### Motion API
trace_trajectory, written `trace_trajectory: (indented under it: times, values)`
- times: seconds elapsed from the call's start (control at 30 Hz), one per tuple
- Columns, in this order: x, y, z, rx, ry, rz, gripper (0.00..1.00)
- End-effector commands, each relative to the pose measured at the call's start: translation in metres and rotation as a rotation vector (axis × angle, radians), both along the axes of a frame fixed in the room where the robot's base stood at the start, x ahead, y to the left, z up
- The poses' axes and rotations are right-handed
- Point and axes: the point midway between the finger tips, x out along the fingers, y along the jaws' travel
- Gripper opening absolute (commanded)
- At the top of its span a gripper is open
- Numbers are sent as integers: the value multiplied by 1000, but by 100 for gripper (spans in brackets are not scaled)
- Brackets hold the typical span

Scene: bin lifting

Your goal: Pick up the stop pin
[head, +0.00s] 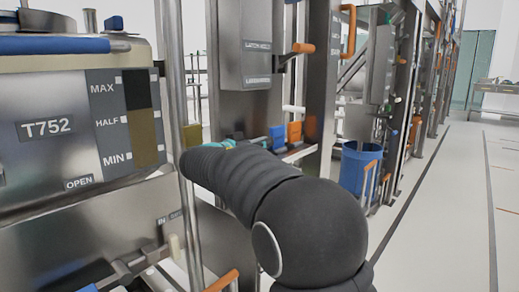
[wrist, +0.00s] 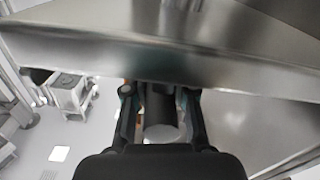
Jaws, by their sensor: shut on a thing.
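My gripper (wrist: 158,97) is in the wrist view, its two dark fingers on either side of a dark grey cylindrical piece (wrist: 160,112), which I take to be the stop pin. The fingers are closed on it. Its far end is hidden by the metal edge just beyond the fingertips; I cannot tell whether it touches that edge. In the head view my black arm hides most of the gripper and the piece.
Blue (head: 277,138) and orange (head: 294,132) blocks sit on a ledge beyond my arm. A blue bin (head: 358,168) stands farther back. The floor at right is clear.

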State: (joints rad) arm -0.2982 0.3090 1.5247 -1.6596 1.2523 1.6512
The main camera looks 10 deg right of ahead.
Motion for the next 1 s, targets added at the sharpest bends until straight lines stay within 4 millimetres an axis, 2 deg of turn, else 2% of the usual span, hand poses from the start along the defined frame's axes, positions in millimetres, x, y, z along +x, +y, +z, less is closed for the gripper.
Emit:
trace_trajectory:
  times: [0.27,0.83,1.0]
  values:
    - [0,0,27,1,-5,0,0]
    - [0,0,124,1,-5,-1,0]
    - [-22,32,118,1,-1,5,0]
